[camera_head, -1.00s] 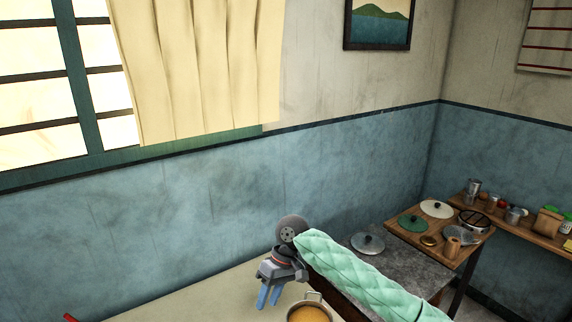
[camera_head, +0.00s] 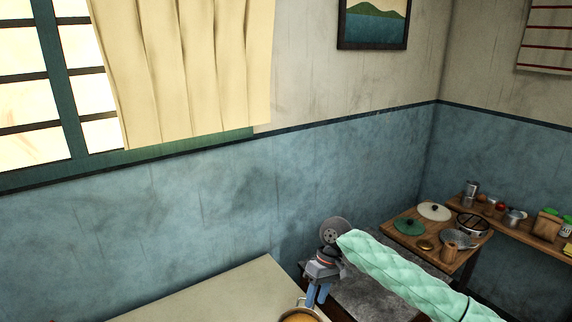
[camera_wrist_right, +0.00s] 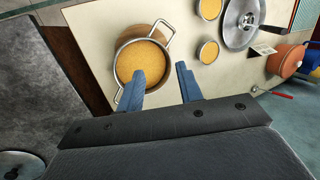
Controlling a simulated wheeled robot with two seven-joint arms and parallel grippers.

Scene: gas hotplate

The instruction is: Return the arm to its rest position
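My right gripper (camera_head: 318,296) hangs at the end of my arm in its quilted green sleeve, at the right end of the pale worktop. Its blue fingers point down. In the right wrist view the right gripper (camera_wrist_right: 161,82) has its two fingers apart with nothing between them. A steel pot with yellow-orange contents (camera_wrist_right: 142,58) stands on the worktop beyond the fingers. In the head view only the top of this pot (camera_head: 299,316) shows at the bottom edge, just left of the gripper. My left gripper is not in view.
A grey table (camera_head: 350,291) stands right of the worktop, partly behind my arm. Beyond it a wooden table (camera_head: 465,256) holds lids and a pan. In the wrist view, two small bowls (camera_wrist_right: 207,52), a steel lid (camera_wrist_right: 238,30) and an orange-brown pot (camera_wrist_right: 285,62) lie to the right.

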